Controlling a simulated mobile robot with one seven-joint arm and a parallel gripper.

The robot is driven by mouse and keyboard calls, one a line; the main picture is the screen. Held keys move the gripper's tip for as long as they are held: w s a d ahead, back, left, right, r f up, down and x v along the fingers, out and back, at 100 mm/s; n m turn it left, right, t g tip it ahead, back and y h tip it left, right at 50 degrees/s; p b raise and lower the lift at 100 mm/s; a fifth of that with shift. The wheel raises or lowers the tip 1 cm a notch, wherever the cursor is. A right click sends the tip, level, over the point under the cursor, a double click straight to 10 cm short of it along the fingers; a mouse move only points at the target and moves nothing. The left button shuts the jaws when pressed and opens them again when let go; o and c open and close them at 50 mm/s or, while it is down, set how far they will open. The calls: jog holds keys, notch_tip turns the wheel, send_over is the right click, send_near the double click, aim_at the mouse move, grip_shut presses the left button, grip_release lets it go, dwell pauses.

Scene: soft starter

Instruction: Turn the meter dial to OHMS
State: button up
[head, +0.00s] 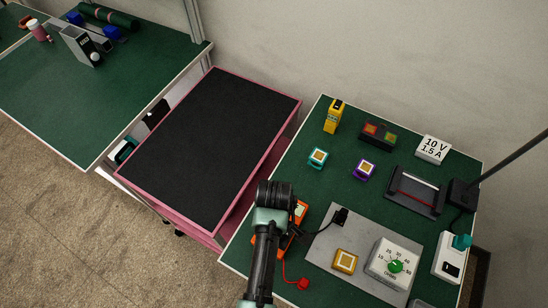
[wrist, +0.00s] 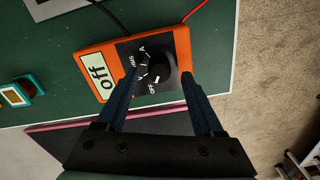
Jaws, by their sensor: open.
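The orange meter (wrist: 94,52) lies on the green bench top, and its display (wrist: 95,76) reads "Off". Its black round dial (wrist: 157,68) sits on a dark panel with small white labels, among them V, A and OFF; another label is too small to read surely. My gripper (wrist: 160,80) is open, with one blue finger on each side of the dial; I cannot tell whether they touch it. In the head view the meter (head: 263,246) is mostly hidden behind my arm, and the fingers are hidden.
Red and black leads run from the meter. A grey plate (head: 322,262) with a yellow-framed block (head: 344,262) and a white dial box (head: 380,268) lies to the right. A pink-edged cart with a black top (head: 215,140) stands to the left. A teal block (wrist: 15,93) is near the meter.

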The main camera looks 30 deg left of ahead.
jog(key=shift+f, duration=0.8)
grip_shut()
